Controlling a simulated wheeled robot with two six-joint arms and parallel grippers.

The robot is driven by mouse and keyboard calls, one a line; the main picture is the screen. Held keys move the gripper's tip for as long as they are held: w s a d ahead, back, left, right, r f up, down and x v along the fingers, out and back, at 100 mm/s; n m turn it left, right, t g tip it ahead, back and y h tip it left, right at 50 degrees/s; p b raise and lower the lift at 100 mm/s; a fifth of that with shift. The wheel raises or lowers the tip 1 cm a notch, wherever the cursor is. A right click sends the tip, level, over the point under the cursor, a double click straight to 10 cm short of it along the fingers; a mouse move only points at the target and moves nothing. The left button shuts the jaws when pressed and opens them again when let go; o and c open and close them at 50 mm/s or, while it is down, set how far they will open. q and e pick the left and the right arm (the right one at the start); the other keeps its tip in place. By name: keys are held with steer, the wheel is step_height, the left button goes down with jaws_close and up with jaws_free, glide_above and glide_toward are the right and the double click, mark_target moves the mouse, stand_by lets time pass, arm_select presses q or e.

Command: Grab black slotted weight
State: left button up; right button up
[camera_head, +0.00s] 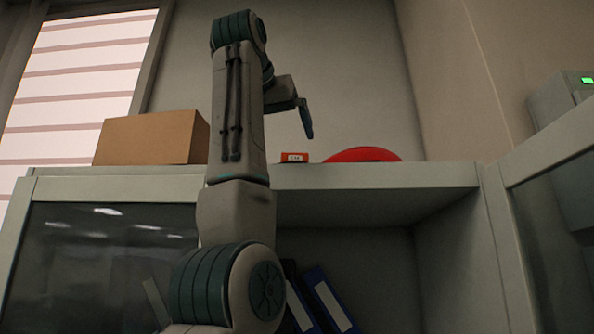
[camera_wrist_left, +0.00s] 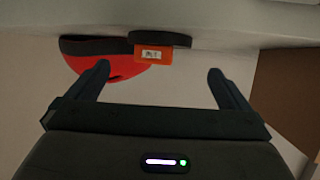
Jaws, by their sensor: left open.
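A dark, flat round piece, likely the black slotted weight (camera_wrist_left: 181,40), lies on the cabinet top in the left wrist view, where the scene appears upside down. A small orange box with a white label (camera_wrist_left: 153,56) adjoins it; I cannot tell whether it rests on it or stands behind. The box also shows in the head view (camera_head: 294,157), where the dark piece is hidden. My left gripper (camera_head: 306,130) is above the cabinet top near the box. In the left wrist view its open, empty fingers (camera_wrist_left: 159,72) frame the box and dark piece, apart from both.
A red rounded object (camera_head: 362,155) with a dark rim lies beside the orange box. A brown carton (camera_head: 152,138) stands on the cabinet top (camera_head: 400,176) at left. Blue binders (camera_head: 330,300) stand in the open compartment below. A grey device with a green light (camera_head: 560,97) is at far right.

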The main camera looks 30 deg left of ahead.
mark_target(289, 158)
arm_select(q)
steer(key=p+x, duration=0.1)
steer(key=x, duration=0.2)
steer(key=shift+w, duration=0.2)
steer(key=shift+p+x, duration=0.45)
steer(key=shift+x, duration=0.65)
steer(key=shift+w+a+p, duration=0.1)
steer(key=shift+w+p, duration=0.25)
steer(key=shift+p, duration=0.55)
steer(key=p+x, duration=0.2)
steer(key=x, duration=0.1)
steer(key=shift+w+a+f+p, duration=0.1)
steer(key=shift+w+f+p, duration=0.05)
steer(key=shift+p, duration=0.2)
steer(key=shift+w+a+f, duration=0.1)
steer(key=shift+s, duration=0.25)
steer(key=shift+s+d, duration=0.1)
steer(key=shift+d, duration=0.1)
steer(key=shift+c, duration=0.9)
steer(key=c, duration=1.3)
steer(key=shift+o, duration=0.2)
arm_select(e)
step_height(289, 158, up, 7)
steer(key=s, duration=0.1)
steer(key=shift+d, duration=0.25)
steer(key=shift+a+f, duration=0.1)
